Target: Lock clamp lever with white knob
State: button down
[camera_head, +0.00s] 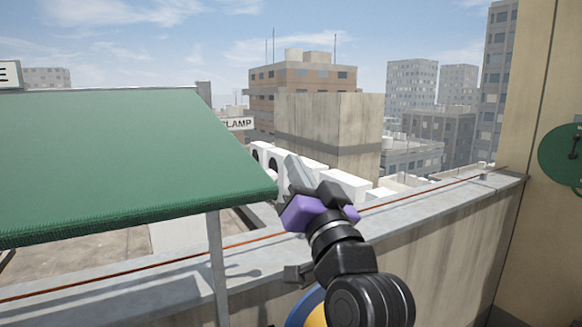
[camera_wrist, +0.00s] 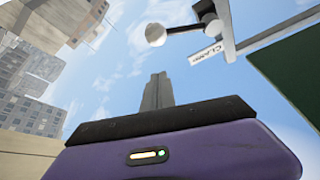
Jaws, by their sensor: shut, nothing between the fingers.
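The white knob (camera_wrist: 155,35) shows in the wrist view, at the end of a dark lever (camera_wrist: 184,28) that runs right to a bracket on a grey post (camera_wrist: 226,25). A white CLAMP label (camera_wrist: 208,56) is beside the post. My gripper (camera_wrist: 156,78) is shut and empty, its fingertips below the knob in that picture and apart from it. In the head view my gripper (camera_head: 292,160) is raised near the awning's right corner. The CLAMP sign (camera_head: 238,124) shows there, its left part hidden by the awning. The awning hides most of the clamp there.
A green awning (camera_head: 120,155) on a grey pole (camera_head: 217,265) fills the left, close to my gripper. A concrete parapet (camera_head: 430,205) with a thin reddish line runs behind my arm. White condenser units (camera_head: 345,184) stand beyond. A green disc (camera_head: 562,158) is on the right wall.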

jog(key=b+v, duration=0.1)
jog(key=v, duration=0.5)
jog(key=shift+s+r, duration=0.15)
jog(key=shift+s, duration=0.1)
jog(key=s+d+f+n+h, duration=0.1)
jog(key=s+d+f+h, duration=0.1)
jog(key=s+d+f, duration=0.45)
jog(key=s+d+f+h, duration=0.1)
jog(key=s+d+f, duration=0.2)
jog(key=s+f, duration=0.55)
jog(key=s+d+f+n+h, duration=0.15)
jog(key=s+d+f, duration=0.35)
jog(key=f, duration=0.5)
jog(key=s+d+f+m+g+h, duration=0.1)
jog(key=s+d+f+g, duration=0.1)
jog(key=s+f, duration=0.2)
jog(key=s+d+f+m+g+h, duration=0.1)
jog(key=s+f, duration=0.4)
jog(key=s, duration=0.6)
jog(key=s+d+f+m+g+h, duration=0.1)
jog(key=s+d+f+g+h, duration=0.1)
jog(key=s, duration=0.6)
notch_tip(320, 180, down, 3)
jog(key=shift+s+d+r+g+h, duration=0.15)
jog(key=shift+d+g+h, duration=0.35)
jog(key=shift+d, duration=0.5)
